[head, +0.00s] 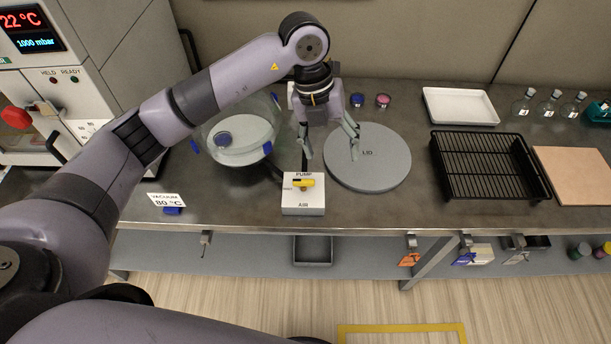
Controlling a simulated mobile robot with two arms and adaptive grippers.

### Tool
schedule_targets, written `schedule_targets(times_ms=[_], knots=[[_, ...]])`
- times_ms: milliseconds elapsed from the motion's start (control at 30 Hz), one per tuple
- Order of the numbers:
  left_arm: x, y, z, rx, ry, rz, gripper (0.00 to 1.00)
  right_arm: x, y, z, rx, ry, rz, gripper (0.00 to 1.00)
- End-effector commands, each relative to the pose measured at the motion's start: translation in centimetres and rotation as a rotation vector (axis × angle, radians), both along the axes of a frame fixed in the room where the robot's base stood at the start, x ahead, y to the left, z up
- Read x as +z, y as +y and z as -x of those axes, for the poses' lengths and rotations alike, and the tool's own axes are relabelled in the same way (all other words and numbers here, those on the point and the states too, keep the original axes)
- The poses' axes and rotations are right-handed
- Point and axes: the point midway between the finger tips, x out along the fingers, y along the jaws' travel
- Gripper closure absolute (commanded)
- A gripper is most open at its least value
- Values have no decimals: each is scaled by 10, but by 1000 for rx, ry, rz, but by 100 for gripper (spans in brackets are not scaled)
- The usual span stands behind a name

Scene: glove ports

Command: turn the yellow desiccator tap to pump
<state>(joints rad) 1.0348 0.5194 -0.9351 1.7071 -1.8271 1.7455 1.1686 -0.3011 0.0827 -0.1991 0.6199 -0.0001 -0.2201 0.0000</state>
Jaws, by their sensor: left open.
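The yellow tap (304,183) sits on a small white block (303,207) near the bench's front edge. The block reads PUMP at its back, AIR at its front and has a smaller label at the left. The yellow handle lies roughly crosswise, left to right. My left gripper (331,153) is open, above and behind the tap, with its fingers pointing down and nothing between them. The glass desiccator bowl (258,133) stands left of the gripper, partly hidden by my arm. My right gripper does not show.
A grey disc marked LID (380,172) lies right of the tap. A black wire rack (488,165), a white tray (460,106) and a tan board (574,174) are farther right. A VACUUM 80 °C card (167,199) stands at the left, near an oven with a display (30,32).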

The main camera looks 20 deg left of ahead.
Motion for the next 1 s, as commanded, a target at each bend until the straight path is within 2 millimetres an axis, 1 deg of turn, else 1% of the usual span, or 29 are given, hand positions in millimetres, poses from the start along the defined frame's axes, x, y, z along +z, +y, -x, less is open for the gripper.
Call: schedule_targets(times_ms=[33,100,133,233,367,467,800,1000], knots=[[6,21,-8,35,-13,-89,33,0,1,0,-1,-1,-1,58],[10,44,-13,76,-19,-184,33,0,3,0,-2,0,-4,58],[12,50,-15,90,-22,-212,33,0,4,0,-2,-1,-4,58],[14,63,-17,116,-22,-264,33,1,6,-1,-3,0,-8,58],[4,64,-17,119,-19,-271,33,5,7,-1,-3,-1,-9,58],[-12,64,-16,116,-18,-270,33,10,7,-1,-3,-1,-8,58],[-87,63,-15,115,-16,-268,33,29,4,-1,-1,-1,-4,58],[-126,63,-15,115,-18,-266,33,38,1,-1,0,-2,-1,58]])
